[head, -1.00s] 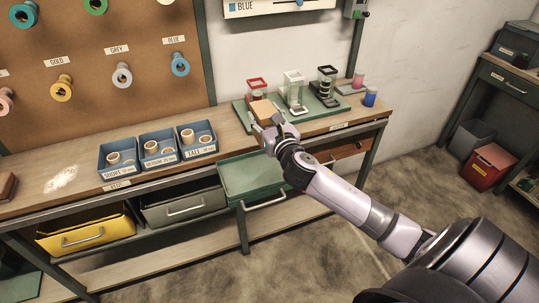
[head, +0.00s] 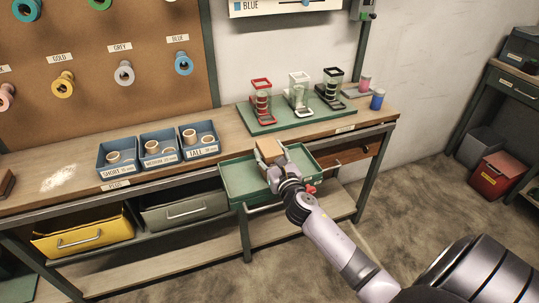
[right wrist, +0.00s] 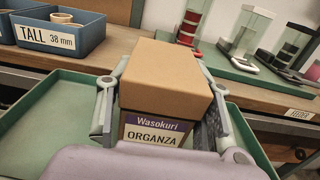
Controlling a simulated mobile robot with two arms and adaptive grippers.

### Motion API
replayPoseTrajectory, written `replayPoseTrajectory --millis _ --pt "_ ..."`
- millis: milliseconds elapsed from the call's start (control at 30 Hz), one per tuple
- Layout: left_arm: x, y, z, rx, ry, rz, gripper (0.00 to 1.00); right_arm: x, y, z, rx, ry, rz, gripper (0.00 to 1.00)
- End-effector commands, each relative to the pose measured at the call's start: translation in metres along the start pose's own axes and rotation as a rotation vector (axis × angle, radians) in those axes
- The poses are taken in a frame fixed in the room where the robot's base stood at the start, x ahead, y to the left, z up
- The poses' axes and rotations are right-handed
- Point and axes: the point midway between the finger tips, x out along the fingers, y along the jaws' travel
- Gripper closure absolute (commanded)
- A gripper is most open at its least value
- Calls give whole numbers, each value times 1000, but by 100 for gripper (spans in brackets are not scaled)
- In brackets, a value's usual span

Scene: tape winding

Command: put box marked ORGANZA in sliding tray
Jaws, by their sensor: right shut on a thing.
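The box marked ORGANZA is a tan cardboard box (head: 269,148) with a purple and white label; the label reads "Wasokuri ORGANZA" in the right wrist view (right wrist: 160,75). My right gripper (head: 271,160) is shut on it, one finger on each side. The box is held over the green sliding tray (head: 238,188), which is pulled out from under the bench. In the right wrist view the tray (right wrist: 45,125) shows on both sides of the box. I cannot tell whether the box touches the tray floor. My left gripper is not in view.
Blue bins marked SHORT, MEDIUM and TALL (head: 198,150) stand on the bench left of the tray. A green mat (head: 262,124) behind it bears red, white and black stands. A wooden drawer (head: 350,154) is to the right. A yellow drawer (head: 85,240) hangs at lower left.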

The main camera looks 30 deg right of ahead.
Motion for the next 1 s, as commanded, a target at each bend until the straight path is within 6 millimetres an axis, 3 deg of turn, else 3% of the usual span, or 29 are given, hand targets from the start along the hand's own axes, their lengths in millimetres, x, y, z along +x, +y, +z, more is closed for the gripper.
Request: replayPoseTrajectory --millis 200,233,500,900,1000 --pt "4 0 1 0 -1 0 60 0 0 -3 -1 -1 0 85" --pt "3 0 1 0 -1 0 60 0 0 -4 -1 0 0 52" --pt "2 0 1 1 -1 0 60 0 0 -2 0 0 -1 34" --pt "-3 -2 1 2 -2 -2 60 0 0 4 1 -1 -1 33" --pt "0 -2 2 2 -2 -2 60 -14 0 -1 -1 2 0 33"
